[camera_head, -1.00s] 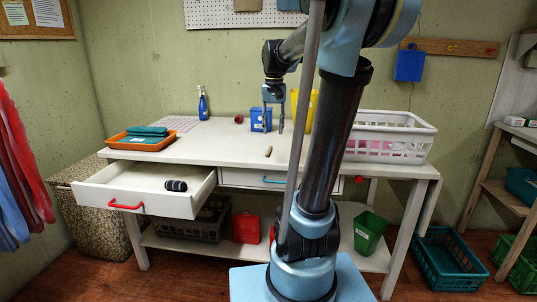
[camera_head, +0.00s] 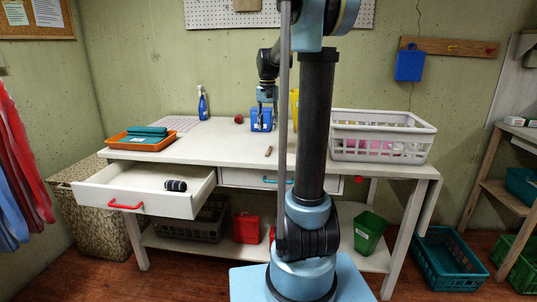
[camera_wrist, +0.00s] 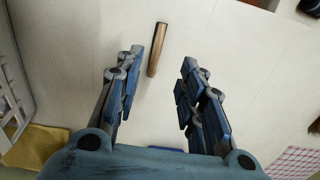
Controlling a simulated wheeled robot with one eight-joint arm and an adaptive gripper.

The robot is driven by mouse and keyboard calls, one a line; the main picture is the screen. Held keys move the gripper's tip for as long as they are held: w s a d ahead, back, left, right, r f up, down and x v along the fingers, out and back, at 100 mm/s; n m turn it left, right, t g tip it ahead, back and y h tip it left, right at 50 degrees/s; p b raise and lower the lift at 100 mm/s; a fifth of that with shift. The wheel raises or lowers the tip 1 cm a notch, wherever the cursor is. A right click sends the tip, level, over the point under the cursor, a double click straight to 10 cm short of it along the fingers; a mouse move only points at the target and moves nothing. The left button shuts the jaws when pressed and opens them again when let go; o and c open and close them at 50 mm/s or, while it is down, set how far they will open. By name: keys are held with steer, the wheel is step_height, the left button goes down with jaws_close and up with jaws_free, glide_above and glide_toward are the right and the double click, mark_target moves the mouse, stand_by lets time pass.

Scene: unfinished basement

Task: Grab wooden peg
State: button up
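The wooden peg (camera_head: 268,151) is a small brown stick lying on the white workbench (camera_head: 230,152) near its front edge. In the wrist view the peg (camera_wrist: 157,50) lies on the bare top, just beyond my fingertips and nearer the left finger. My gripper (camera_wrist: 160,68) is open and empty, its two blue fingers spread on either side of the peg's near end. In the head view my gripper (camera_head: 267,118) hangs down over the bench, behind the peg and in front of a blue box (camera_head: 256,117).
A white basket (camera_head: 380,150) stands on the bench to the right. An orange tray (camera_head: 140,145), a blue bottle (camera_head: 203,105) and a red object (camera_head: 239,119) are on the bench. The left drawer (camera_head: 170,203) is open. The bench around the peg is clear.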

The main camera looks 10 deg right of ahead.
mark_target(268, 151)
step_height(268, 151, down, 11)
steer(key=shift+d+f, duration=0.15)
steer(key=shift+f, duration=0.05)
stand_by(0.5)
steer(key=c, duration=0.8)
